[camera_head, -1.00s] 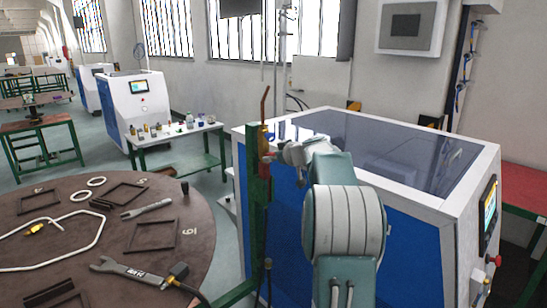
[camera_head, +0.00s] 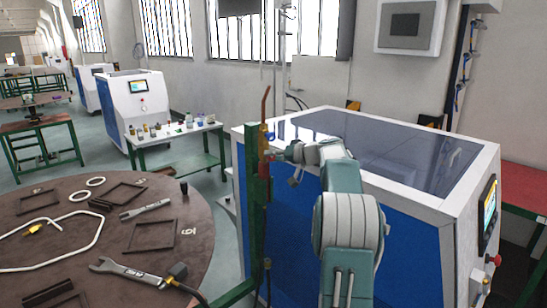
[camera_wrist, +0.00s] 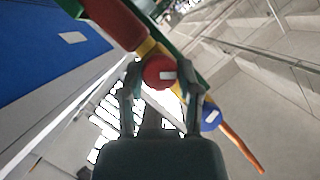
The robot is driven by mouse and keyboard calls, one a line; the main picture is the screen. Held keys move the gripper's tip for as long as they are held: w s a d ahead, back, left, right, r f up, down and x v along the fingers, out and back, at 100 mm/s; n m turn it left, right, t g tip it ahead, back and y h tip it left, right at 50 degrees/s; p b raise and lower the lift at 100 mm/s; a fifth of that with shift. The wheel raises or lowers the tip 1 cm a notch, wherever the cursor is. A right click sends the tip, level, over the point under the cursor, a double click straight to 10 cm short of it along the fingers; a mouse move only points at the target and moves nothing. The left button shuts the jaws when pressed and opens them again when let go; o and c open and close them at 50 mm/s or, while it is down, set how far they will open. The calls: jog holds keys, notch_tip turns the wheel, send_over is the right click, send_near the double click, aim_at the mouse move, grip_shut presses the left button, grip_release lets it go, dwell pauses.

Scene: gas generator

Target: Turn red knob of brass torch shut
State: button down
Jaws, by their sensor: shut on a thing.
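The brass torch stands upright on a green post (camera_head: 251,190), with its copper tip (camera_head: 265,103) pointing up. In the wrist view the torch runs diagonally, with a red handle part (camera_wrist: 115,22), a brass body (camera_wrist: 148,48) and an orange-brown tip (camera_wrist: 243,150). The red knob (camera_wrist: 159,72) with a white mark faces the wrist camera. A blue knob (camera_wrist: 211,119) with a white mark sits nearer the tip. My gripper (camera_wrist: 160,78) is shut on the red knob, one finger on either side. In the head view my gripper (camera_head: 275,155) meets the torch from the right; the red knob is hard to make out there.
A blue and white machine (camera_head: 400,160) with a dark glass top stands right behind my arm. A round brown table (camera_head: 100,230) with wrenches and frames is at the left. A green-legged table (camera_head: 175,135) holds small items behind it.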

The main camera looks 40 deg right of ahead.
jog(key=m+y, duration=0.1)
jog(key=m, duration=0.2)
jog(key=shift+d+f+m+t+y, duration=0.1)
jog(key=shift+f+m+t+y, duration=0.2)
jog(key=shift+f+t+y, duration=0.1)
jog(key=shift+f+m+t+y, duration=0.1)
jog(key=shift+m+t+y, duration=0.25)
jog(key=shift+m, duration=0.75)
jog(key=shift+f+m+t+y, duration=0.1)
jog(key=shift+m+t+y, duration=0.25)
jog(key=shift+m, duration=0.75)
jog(key=shift+c, duration=1.5)
grip_release()
jog(key=shift+w, duration=0.1)
jog(key=shift+r, duration=0.1)
jog(key=shift+d, duration=0.1)
